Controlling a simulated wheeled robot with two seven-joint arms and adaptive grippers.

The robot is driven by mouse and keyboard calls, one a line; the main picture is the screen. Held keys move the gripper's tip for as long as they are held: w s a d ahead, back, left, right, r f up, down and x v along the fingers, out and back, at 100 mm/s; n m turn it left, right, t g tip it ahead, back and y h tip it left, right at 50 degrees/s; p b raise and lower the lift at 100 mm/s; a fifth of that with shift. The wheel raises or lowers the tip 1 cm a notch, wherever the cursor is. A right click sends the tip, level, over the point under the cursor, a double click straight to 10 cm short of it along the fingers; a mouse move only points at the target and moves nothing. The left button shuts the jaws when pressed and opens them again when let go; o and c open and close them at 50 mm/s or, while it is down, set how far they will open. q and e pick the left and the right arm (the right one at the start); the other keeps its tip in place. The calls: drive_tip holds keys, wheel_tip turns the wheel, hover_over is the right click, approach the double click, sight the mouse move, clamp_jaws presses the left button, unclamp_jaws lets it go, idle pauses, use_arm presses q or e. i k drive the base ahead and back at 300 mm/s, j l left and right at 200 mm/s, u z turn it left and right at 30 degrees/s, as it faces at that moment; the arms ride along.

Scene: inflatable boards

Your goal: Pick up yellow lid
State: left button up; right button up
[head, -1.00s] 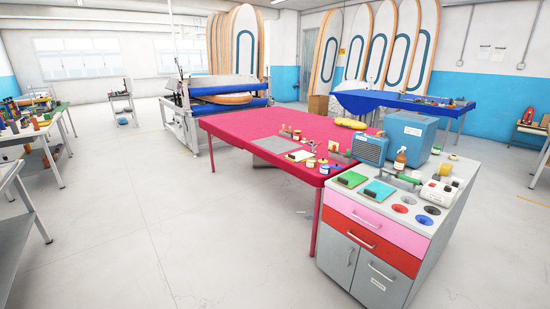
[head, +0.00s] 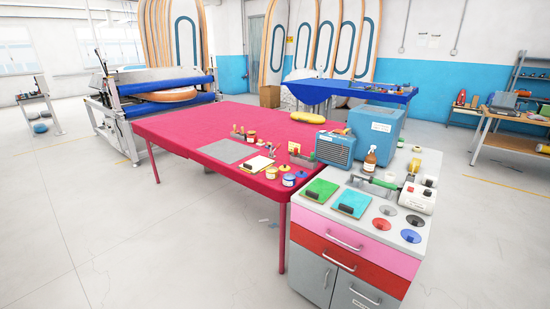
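A small yellow lid (head: 285,168) appears to lie on the pink-covered table (head: 190,130), near its front right corner. Beside it are a small jar with a yellowish top (head: 271,173), another small jar with a blue top (head: 288,180) and a blue lid (head: 302,175). At this size I cannot tell whether the yellow lid touches anything. Neither of my grippers is in view.
A grey cabinet (head: 340,282) with pink and red drawers stands against the table's right end, bearing clipboards, coloured discs and a spray bottle (head: 370,160). A roller machine (head: 155,95) stands back left. The floor (head: 110,230) front left is clear.

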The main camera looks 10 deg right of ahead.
sight(284, 167)
drive_tip(key=i+z, duration=0.2)
drive_tip(key=i, duration=0.7)
drive_tip(key=i+j+z, duration=0.15)
drive_tip(key=i, duration=0.75)
drive_tip(key=z, duration=0.55)
